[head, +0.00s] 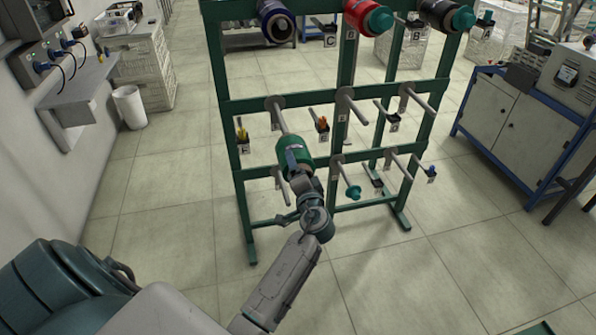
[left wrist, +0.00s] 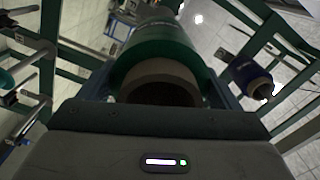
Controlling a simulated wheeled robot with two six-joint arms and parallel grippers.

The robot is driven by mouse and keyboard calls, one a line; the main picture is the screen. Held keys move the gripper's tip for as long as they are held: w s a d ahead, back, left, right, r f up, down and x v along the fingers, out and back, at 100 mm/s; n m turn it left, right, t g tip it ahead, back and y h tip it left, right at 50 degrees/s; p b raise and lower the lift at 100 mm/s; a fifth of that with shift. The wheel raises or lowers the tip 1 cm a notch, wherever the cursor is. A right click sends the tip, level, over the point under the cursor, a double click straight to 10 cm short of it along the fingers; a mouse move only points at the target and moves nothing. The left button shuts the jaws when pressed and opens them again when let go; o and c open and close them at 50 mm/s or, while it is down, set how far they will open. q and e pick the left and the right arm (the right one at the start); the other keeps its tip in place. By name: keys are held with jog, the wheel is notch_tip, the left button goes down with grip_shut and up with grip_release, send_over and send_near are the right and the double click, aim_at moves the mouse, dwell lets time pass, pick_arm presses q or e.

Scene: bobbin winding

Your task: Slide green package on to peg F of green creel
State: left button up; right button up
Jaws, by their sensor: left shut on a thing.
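The green package (head: 293,152) is in my left gripper (head: 299,169), in front of the green creel (head: 241,195). My left gripper is shut on it, with one finger on each side. The package lines up with the left peg (head: 279,117) of the middle row, near a label that looks like F (head: 243,147). The peg's outer end meets the package's far end; I cannot tell whether it is inside the bore. In the left wrist view the package (left wrist: 165,48) fills the space ahead of the gripper (left wrist: 163,88), its near core end dark. My right gripper is not in view.
The creel's top row holds a dark blue package (head: 276,22), a red package (head: 367,17) and a black package (head: 440,14). Other middle pegs (head: 355,110) are bare. A blue-framed cabinet (head: 520,120) stands right. Floor in front is clear.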

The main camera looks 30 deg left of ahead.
pick_arm(q)
jog(key=shift+b+x, duration=0.3)
jog(key=shift+x, duration=0.95)
jog(key=shift+b+x, duration=0.45)
jog(key=shift+x, duration=1.35)
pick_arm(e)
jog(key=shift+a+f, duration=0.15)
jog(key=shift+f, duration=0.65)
pick_arm(q)
jog(key=shift+r, duration=0.1)
jog(key=shift+b+x, duration=1.15)
jog(key=shift+x, duration=1.8)
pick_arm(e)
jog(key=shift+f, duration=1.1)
pick_arm(q)
jog(key=shift+a, duration=0.1)
